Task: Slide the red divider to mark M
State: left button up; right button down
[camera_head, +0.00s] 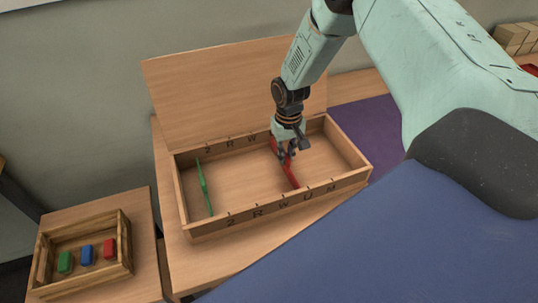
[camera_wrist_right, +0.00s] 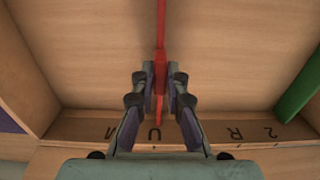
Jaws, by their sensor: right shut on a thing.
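The red divider (camera_head: 291,175) stands across the open wooden box (camera_head: 272,205), right of its middle. Letters 2, R, W, U and M run left to right along the front wall. Mark M (camera_head: 332,188) is near the right end. The divider's front end is close to mark U, left of M. My right gripper (camera_head: 287,153) is above the box with its fingers shut on the divider's grip. The right wrist view shows the red divider (camera_wrist_right: 160,35) between both fingers, its end near the U (camera_wrist_right: 154,134). My left gripper is out of view.
A green divider (camera_head: 204,188) stands near the box's left end. The box's raised lid (camera_head: 220,85) is behind. A small wooden tray (camera_head: 45,262) at lower left holds green, blue and red pieces. The box floor between the dividers is clear.

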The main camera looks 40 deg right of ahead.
jog(key=d, duration=0.2)
jog(key=s+d, duration=0.1)
jog(key=d, duration=0.2)
jog(key=s+d+p, duration=0.1)
jog(key=d, duration=0.1)
jog(key=shift+d, duration=0.4)
jog(key=c, duration=1.8)
grip_release()
jog(key=o, duration=0.4)
jog(key=shift+s+d+r, duration=0.1)
jog(key=shift+s+d, duration=0.05)
jog(key=shift+s, duration=0.05)
jog(key=shift+o, duration=0.2)
jog(key=shift+w+a, duration=0.2)
jog(key=shift+w, duration=0.05)
